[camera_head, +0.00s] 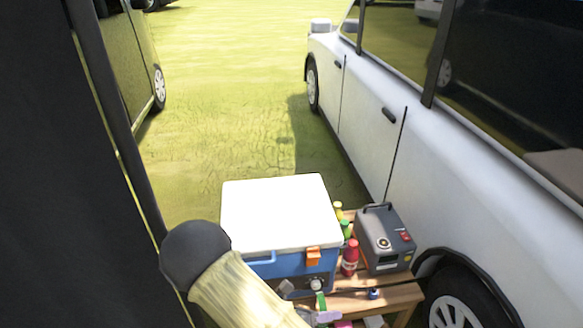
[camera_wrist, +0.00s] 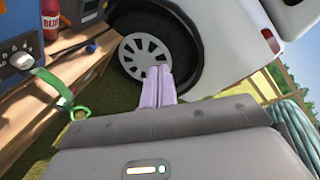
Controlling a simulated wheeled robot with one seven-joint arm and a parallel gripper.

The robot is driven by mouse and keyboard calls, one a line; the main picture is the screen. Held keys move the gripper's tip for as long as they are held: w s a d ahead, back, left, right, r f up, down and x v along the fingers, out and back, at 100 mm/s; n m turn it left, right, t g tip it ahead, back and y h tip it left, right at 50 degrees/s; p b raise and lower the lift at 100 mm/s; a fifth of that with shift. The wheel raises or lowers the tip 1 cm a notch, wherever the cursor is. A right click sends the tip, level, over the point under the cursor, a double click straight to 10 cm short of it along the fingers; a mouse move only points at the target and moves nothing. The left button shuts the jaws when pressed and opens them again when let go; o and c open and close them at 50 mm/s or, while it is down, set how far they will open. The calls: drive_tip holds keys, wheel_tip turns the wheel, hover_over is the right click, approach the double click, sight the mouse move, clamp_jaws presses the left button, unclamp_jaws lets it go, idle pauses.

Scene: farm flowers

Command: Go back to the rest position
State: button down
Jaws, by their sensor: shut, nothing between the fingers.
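My gripper (camera_wrist: 160,84) shows in the wrist view with its two pale lavender fingers side by side and touching. It is shut and empty, pointing toward a car wheel. In the head view my arm comes in at the bottom, and a small lavender part shows by the front of the wooden table (camera_head: 395,298). A blue cooler (camera_head: 290,264) with a white lid (camera_head: 280,212) and an orange latch stands on the table. A green strap (camera_wrist: 52,86) hangs at the left of the wrist view, left of my fingers. The fingertips touch nothing that I can see.
A white car (camera_head: 375,115) stands close at the right, its wheel (camera_wrist: 145,55) ahead of my fingers. A grey device (camera_head: 384,240) and a red bottle (camera_head: 350,258) stand beside the cooler. A coiled hose (camera_wrist: 297,125) is at the right. Open grass (camera_head: 225,100) lies behind.

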drive_tip(key=s+d+r+m+g+y, duration=0.4)
drive_tip(key=m+g+y, duration=0.35)
drive_tip(key=m, duration=0.85)
wheel_tip(320, 180, up, 31)
drive_tip(key=w+d+m+t+y+p, duration=0.2)
drive_tip(key=m+t+y+p, duration=0.4)
drive_tip(key=m+p, duration=0.9)
drive_tip(key=y+p, duration=0.1)
drive_tip(key=p, duration=0.4)
drive_tip(key=shift+m, duration=0.3)
